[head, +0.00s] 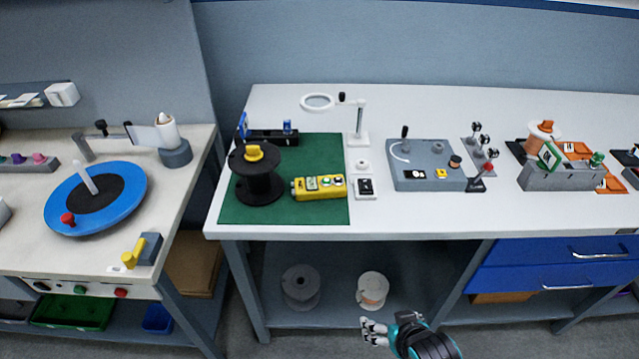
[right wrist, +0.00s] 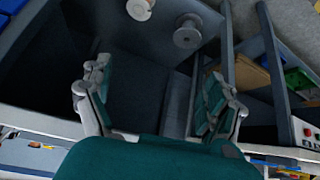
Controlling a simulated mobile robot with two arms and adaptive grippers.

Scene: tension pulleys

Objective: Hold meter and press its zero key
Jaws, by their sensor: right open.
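The meter appears to be the yellow handheld device (head: 319,187) with a small display and round keys. It lies on the green mat (head: 300,213) near the front edge of the white table, just right of a black spool. I cannot tell which key is the zero key. My right gripper (head: 374,331) is in front of the table and below its top, at the bottom of the head view, apart from the meter. In the right wrist view its fingers (right wrist: 155,85) are spread with nothing between them. My left gripper is not in view.
The black spool (head: 257,187) with a yellow top stands beside the meter. A magnifier stand (head: 358,138) and a small white switch unit (head: 365,188) stand to the right, then a grey control box (head: 425,180). The table's front edge lies between my right gripper and the meter.

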